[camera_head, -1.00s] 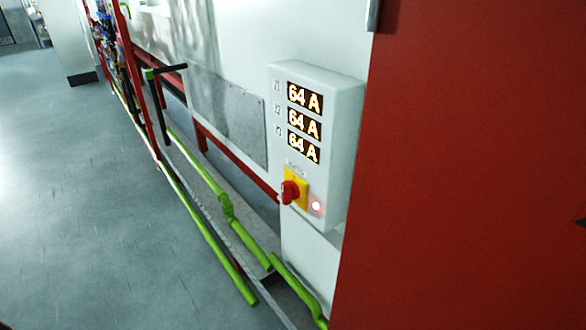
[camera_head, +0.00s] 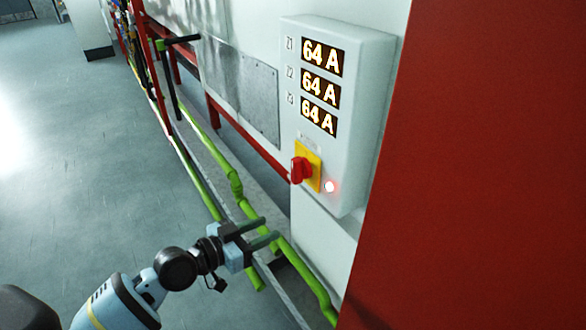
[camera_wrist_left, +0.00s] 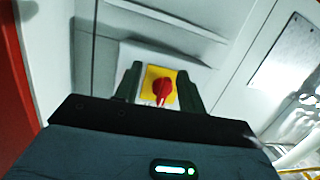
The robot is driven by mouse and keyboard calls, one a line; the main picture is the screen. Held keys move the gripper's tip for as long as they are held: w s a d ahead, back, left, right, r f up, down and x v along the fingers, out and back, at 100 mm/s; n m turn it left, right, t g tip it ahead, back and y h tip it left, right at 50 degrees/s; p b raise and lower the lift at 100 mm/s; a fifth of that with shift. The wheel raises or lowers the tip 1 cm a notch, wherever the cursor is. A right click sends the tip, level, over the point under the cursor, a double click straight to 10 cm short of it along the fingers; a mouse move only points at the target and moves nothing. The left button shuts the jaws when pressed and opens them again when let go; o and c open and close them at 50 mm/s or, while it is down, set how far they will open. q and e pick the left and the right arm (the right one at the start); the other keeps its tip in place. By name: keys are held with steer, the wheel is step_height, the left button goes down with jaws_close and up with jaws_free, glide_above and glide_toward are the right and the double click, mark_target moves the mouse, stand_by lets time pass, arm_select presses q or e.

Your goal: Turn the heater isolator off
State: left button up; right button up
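The heater isolator is a red rotary knob (camera_head: 301,170) on a yellow plate (camera_head: 313,152), low on the front of a pale wall box (camera_head: 300,120). Three displays on the box read 64 A, and a small lamp (camera_head: 330,186) beside the knob glows. My left gripper (camera_head: 270,230) is open and empty, below and left of the knob and apart from it in the head view. In the left wrist view the knob (camera_wrist_left: 163,91) appears between the two dark fingers (camera_wrist_left: 159,88), farther off. My right gripper is not in view.
A large red panel (camera_head: 480,150) stands close to the right of the box. Green pipes (camera_head: 232,180) and red frame bars run along the wall below and left. The grey floor (camera_head: 90,150) at left is clear.

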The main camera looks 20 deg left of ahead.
arm_select(q)
steer(key=m+h+b, duration=0.1)
steer(key=m+h, duration=0.1)
glide_toward(292, 163)
steer(key=d+f, duration=0.2)
steer(key=w+r+t, duration=0.1)
steer(key=x, duration=0.2)
steer(key=p+x, duration=0.1)
steer(key=x, duration=0.3)
steer(key=shift+w+r, duration=0.3)
steer(key=shift+w+d+f+p, duration=0.1)
steer(key=shift+w+d+p, duration=0.2)
steer(key=shift+w, duration=0.1)
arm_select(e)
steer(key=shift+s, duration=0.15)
arm_select(q)
jaws_close()
